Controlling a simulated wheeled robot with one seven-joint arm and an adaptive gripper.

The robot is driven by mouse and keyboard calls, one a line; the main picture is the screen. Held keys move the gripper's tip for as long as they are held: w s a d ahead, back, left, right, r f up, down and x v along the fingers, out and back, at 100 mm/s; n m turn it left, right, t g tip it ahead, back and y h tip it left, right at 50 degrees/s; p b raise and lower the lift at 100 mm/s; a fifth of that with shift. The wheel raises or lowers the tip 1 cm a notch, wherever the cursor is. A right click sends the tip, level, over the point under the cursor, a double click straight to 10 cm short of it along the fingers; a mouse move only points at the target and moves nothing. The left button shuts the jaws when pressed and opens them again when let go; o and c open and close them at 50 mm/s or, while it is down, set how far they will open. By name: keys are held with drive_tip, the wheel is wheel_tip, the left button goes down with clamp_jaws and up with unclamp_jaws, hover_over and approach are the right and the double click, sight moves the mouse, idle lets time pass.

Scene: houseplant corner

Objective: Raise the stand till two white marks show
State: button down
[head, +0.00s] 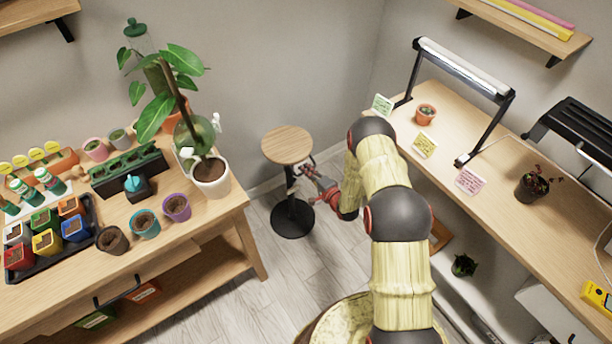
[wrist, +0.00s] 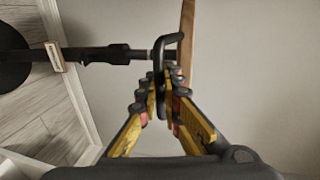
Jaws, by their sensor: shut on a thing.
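The stand has a round wooden top (head: 287,145), a dark post and a round black base (head: 292,218), and it stands upright on the floor between the two benches. In the wrist view it lies sideways, with the top edge-on (wrist: 187,35) at the right and the post (wrist: 100,54) running left to the base. My gripper (wrist: 162,88) is shut on a black bent handle (wrist: 172,39) beside the post, just under the top. In the head view my gripper (head: 322,190) is right of the post. I cannot make out any white marks clearly.
The left bench (head: 220,215) holds a tall plant in a white pot (head: 211,180) near the stand. The right bench (head: 500,205) carries a lamp frame, note cards and small pots. Floor around the base is clear.

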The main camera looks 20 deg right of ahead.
sight(301, 161)
wheel_tip(301, 161, up, 4)
drive_tip(key=shift+f+p, duration=0.1)
drive_tip(key=shift+p, duration=0.5)
drive_tip(key=c, duration=2.2)
unclamp_jaws()
drive_tip(key=shift+c, duration=0.2)
drive_tip(key=v, duration=1.2)
